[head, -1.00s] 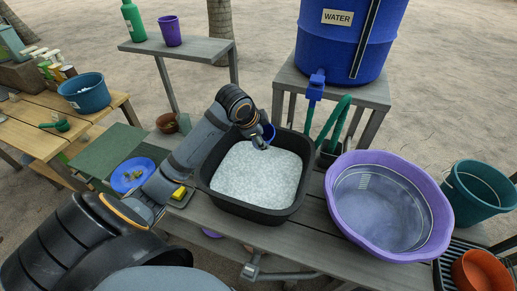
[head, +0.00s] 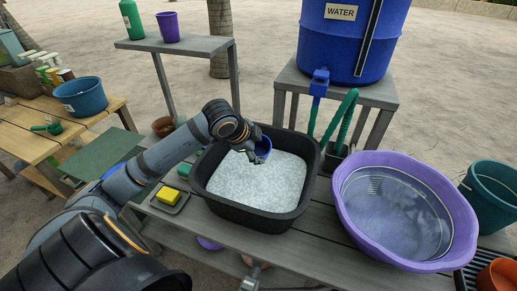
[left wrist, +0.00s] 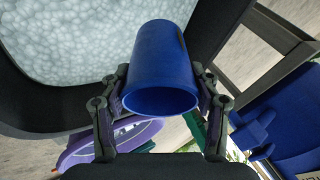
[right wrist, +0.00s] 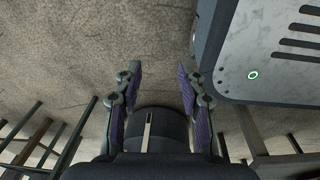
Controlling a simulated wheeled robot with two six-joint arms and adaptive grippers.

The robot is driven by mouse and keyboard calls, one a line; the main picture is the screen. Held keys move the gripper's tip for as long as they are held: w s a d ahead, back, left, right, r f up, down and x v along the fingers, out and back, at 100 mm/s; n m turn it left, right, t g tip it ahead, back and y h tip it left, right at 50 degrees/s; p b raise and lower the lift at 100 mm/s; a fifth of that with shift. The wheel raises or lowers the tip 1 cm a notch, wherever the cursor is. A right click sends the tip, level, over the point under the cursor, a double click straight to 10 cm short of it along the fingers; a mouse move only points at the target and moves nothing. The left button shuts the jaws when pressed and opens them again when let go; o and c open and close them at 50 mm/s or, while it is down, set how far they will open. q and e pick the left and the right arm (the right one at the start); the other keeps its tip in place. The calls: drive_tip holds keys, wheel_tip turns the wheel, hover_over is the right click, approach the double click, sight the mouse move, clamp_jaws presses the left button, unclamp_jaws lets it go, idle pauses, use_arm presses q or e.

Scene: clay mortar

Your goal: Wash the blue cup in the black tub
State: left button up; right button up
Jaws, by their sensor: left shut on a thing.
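The blue cup (head: 264,149) is held in my left gripper (head: 256,155) over the back part of the black tub (head: 309,185). The tub holds white, foamy suds. In the left wrist view the cup (left wrist: 162,65) sits between the two fingers of my left gripper (left wrist: 163,98), with its open rim toward the camera and a dark mark near its base. I cannot tell whether the cup touches the suds. My right gripper (right wrist: 160,88) shows only in the right wrist view, with its fingers apart and nothing between them.
A purple basin (head: 455,215) of clear water stands right of the tub. A yellow sponge (head: 168,196) lies on a small tray to the left. A blue water barrel (head: 345,45) with a tap and green hose (head: 345,115) stands behind.

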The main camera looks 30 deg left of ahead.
wheel_tip(320, 180, down, 9)
drive_tip(key=b, duration=0.8)
use_arm(q)
wheel_tip(320, 180, down, 12)
drive_tip(key=b, duration=0.5)
drive_tip(key=shift+f, duration=0.15)
drive_tip(key=shift+f+b, duration=0.25)
drive_tip(key=shift+b, duration=0.05)
use_arm(e)
drive_tip(key=w+r, duration=0.1)
drive_tip(key=w, duration=1.1)
drive_tip(key=shift+r, duration=0.4)
use_arm(q)
drive_tip(key=shift+f, duration=0.1)
drive_tip(key=shift+f, duration=0.35)
drive_tip(key=shift+f, duration=0.15)
